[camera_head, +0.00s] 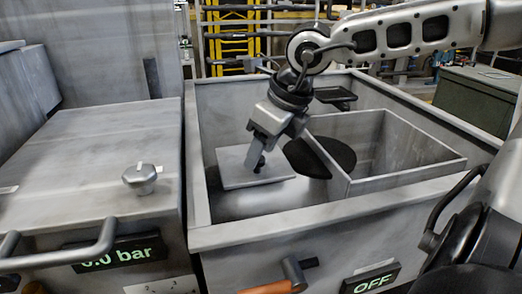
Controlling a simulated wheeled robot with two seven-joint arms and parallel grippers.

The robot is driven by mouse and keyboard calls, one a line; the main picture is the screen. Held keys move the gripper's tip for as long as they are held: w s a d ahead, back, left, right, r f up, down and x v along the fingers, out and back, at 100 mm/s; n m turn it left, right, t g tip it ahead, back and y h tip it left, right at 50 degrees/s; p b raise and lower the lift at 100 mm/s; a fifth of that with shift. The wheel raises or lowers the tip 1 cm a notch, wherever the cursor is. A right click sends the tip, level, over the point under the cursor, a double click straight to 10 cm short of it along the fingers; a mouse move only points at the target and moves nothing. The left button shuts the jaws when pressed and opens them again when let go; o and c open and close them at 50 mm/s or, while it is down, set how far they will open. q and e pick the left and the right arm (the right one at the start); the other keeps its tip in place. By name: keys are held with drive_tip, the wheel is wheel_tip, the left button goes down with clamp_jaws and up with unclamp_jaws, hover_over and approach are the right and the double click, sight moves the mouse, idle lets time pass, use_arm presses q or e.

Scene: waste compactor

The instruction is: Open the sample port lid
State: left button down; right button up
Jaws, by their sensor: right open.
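A flat square grey plate (235,172), which looks like the sample port lid, lies level inside the open-topped metal bin at the centre. My right gripper (258,160) reaches down over the plate from the upper right, its jaws open. Its fingertips are at or just above the middle of the plate, and they hide any handle there. I cannot tell whether they touch it. My left gripper is not in view.
The bin's rim (330,215) surrounds the plate. A grey box-shaped chute (410,150) and a black oval (342,152) lie to its right. A panel with a knob (140,178) and a bar handle (60,255) stands at left. An orange-handled lever (293,272) is at the front.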

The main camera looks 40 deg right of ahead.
drive_tip(key=shift+w+a+f, duration=0.1)
drive_tip(key=shift+w+f, duration=0.1)
drive_tip(key=shift+f, duration=0.35)
drive_tip(key=shift+r, duration=0.1)
clamp_jaws()
